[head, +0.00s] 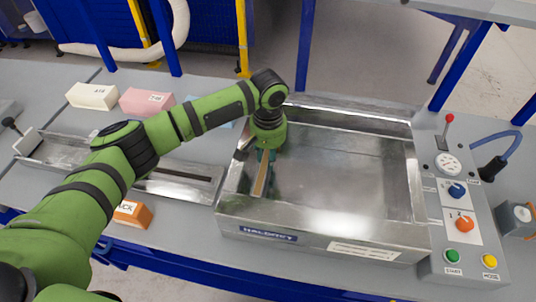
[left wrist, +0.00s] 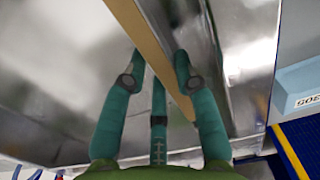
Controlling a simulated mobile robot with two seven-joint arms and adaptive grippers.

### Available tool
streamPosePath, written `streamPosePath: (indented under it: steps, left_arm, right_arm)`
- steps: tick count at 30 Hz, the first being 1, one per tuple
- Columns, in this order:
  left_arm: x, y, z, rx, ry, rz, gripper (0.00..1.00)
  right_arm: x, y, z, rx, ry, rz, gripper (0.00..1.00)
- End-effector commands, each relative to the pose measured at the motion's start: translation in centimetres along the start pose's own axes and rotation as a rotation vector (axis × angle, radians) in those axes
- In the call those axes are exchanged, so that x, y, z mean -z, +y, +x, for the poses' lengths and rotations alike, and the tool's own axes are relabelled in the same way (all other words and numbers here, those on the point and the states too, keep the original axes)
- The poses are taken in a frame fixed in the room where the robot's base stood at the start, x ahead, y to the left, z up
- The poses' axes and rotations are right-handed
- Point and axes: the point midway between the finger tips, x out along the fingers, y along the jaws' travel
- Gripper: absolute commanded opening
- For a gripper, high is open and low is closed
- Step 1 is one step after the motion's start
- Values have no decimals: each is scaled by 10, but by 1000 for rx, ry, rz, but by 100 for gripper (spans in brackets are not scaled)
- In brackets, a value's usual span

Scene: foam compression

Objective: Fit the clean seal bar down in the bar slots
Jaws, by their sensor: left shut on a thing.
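The seal bar (head: 261,181) is a thin tan strip with metallic sides, inside the left end of the open steel chamber (head: 330,229). My left gripper (head: 265,158) reaches down over it from the chamber's left rear. In the left wrist view, the gripper's green fingers (left wrist: 160,72) are shut around the bar (left wrist: 148,35), which runs lengthwise between them beside a shiny chamber wall. The bar slots are not distinguishable, and I cannot tell whether the bar touches the chamber floor. My right gripper is not in view.
A long metal tray (head: 70,151) lies left of the chamber, partly behind my arm. Cream (head: 92,96), pink (head: 146,102) and orange (head: 133,213) blocks stand around it. A light blue block (left wrist: 298,85) is near the chamber. A control panel (head: 464,215) adjoins the right side.

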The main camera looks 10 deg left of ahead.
Motion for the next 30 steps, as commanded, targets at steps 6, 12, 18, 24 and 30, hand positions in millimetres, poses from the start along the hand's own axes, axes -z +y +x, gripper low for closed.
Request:
streamPosePath:
  steps: [6,12,18,24,30]
  left_arm:
    - [0,0,4,-1,0,0,0]
    - [0,0,9,-1,1,-1,0]
    - [0,0,16,-1,0,-1,0]
    - [0,0,22,-1,0,-1,0]
    - [0,0,28,0,0,-1,0]
  right_arm:
    - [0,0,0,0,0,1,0]
    - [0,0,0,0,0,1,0]
    - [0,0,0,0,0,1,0]
    - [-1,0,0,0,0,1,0]
    - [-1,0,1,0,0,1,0]
